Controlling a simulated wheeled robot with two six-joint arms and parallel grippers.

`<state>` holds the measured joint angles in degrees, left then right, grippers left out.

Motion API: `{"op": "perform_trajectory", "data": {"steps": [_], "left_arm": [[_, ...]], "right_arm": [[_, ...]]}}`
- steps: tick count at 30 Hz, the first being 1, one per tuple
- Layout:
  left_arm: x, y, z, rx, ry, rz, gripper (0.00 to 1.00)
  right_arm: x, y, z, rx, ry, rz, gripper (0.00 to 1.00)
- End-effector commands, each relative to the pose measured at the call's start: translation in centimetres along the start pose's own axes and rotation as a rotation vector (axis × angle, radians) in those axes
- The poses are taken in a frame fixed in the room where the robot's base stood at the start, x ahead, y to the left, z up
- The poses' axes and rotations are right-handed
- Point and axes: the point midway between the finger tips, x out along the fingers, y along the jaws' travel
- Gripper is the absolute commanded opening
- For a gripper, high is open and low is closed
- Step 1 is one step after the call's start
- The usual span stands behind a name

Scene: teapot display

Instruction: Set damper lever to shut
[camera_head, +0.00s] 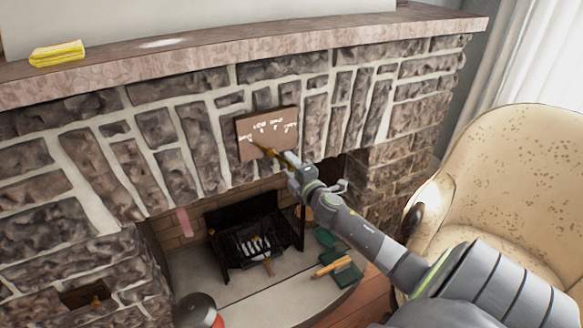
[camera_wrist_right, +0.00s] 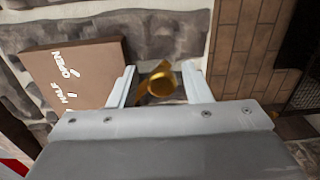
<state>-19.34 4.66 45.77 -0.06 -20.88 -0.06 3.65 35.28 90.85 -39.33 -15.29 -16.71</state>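The damper plate (camera_head: 258,127) is a brown panel with white lettering, fixed on the stone front above the firebox. In the wrist view the plate (camera_wrist_right: 75,70) shows OPEN and HALF; other lettering is hidden. The brass damper lever (camera_head: 262,147) sticks out from the plate's lower part, and its round end (camera_wrist_right: 161,80) shows between the fingers. My right gripper (camera_head: 286,160) is at the lever. In the wrist view its fingers (camera_wrist_right: 158,86) are apart, one each side of the lever, with a gap visible at the right finger. My left gripper is not in view.
A stone mantel (camera_head: 230,62) runs above, with a folded yellow cloth (camera_head: 57,53) on it. Below is a black grate (camera_head: 255,238) in the firebox. A cream armchair (camera_head: 510,190) stands close to my right arm. Green and wooden items (camera_head: 335,267) lie on the hearth.

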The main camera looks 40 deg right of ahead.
Motion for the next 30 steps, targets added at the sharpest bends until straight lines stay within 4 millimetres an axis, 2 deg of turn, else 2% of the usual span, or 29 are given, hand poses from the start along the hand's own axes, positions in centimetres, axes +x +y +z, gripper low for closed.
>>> {"op": "perform_trajectory", "data": {"steps": [5,8,11,21,30], "left_arm": [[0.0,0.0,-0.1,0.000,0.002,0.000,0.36],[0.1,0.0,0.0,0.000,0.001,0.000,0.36],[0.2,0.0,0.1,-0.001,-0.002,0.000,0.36],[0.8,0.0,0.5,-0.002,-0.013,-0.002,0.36],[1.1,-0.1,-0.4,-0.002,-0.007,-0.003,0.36]], "right_arm": [[-0.4,-0.1,0.1,-0.001,-0.001,-0.002,0.44],[-1.3,-0.1,0.1,-0.001,-0.002,-0.002,0.44],[-2.8,-0.2,0.1,-0.002,-0.001,-0.003,0.44],[-9.8,-0.3,0.0,-0.003,0.001,-0.004,0.44],[-15.2,-0.2,-0.1,-0.002,0.002,-0.003,0.44]]}}
